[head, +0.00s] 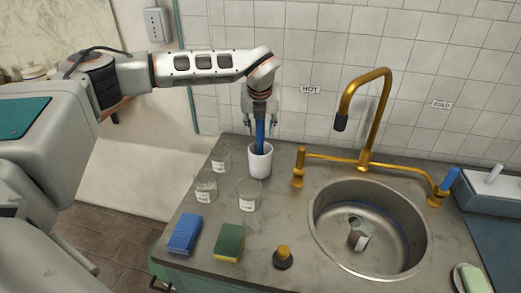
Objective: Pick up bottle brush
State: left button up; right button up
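A blue handle, which looks like the bottle brush (260,137), stands upright in a white cup (260,163) at the back left of the counter. Its lower part is hidden inside the cup. My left gripper (262,124) points down from above, just over the cup. Its two fingers are spread to either side of the blue handle, with gaps showing between fingers and handle. My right gripper is not in view.
Several labelled glass beakers (249,196) stand left of and in front of the cup. The brass faucet (366,152) and steel sink (325,217) are right.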

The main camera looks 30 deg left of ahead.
pick_arm(q)
grip_shut()
jog(key=shift+r, duration=0.1)
